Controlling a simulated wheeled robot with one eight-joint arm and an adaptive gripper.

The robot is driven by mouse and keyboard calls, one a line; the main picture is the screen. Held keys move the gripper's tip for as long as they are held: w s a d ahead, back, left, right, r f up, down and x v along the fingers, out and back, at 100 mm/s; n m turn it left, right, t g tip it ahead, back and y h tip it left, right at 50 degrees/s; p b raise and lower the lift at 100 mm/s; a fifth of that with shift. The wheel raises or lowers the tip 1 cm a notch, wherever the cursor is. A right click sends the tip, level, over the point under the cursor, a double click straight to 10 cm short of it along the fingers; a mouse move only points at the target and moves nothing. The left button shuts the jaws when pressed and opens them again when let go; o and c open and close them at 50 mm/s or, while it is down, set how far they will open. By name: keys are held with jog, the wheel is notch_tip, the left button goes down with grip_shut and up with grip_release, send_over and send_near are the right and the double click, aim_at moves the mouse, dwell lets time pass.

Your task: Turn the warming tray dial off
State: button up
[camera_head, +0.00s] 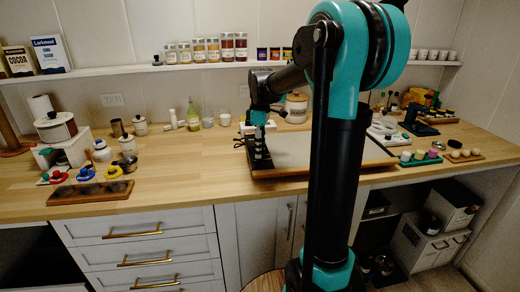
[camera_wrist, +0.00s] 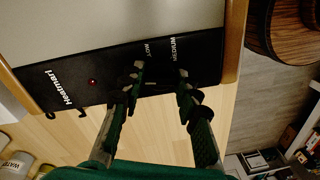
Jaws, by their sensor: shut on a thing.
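The warming tray (camera_head: 322,148) lies on the wooden counter, with a pale flat top and wooden side edges. Its black control strip (camera_wrist: 100,88) shows in the wrist view with the brand name, a lit red light (camera_wrist: 93,82) and the words LOW and MEDIUM. My gripper (camera_wrist: 160,86) has its two fingers over this strip, one on each side of the dial. In the head view my gripper (camera_head: 262,160) is low at the tray's left end.
A dark wooden rack (camera_head: 90,193) stands at the counter's front left. A green tray of small cups (camera_head: 420,159) and an egg holder (camera_head: 465,155) are at the right. Jars stand on the wall shelf (camera_head: 130,69). Bare counter (camera_head: 185,165) lies left of the warming tray.

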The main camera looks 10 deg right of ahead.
jog(key=shift+n, duration=1)
jog(key=o, duration=1.1)
jog(key=shift+o, duration=0.2)
notch_tip(320, 180, up, 12)
jog(key=shift+w, duration=0.4)
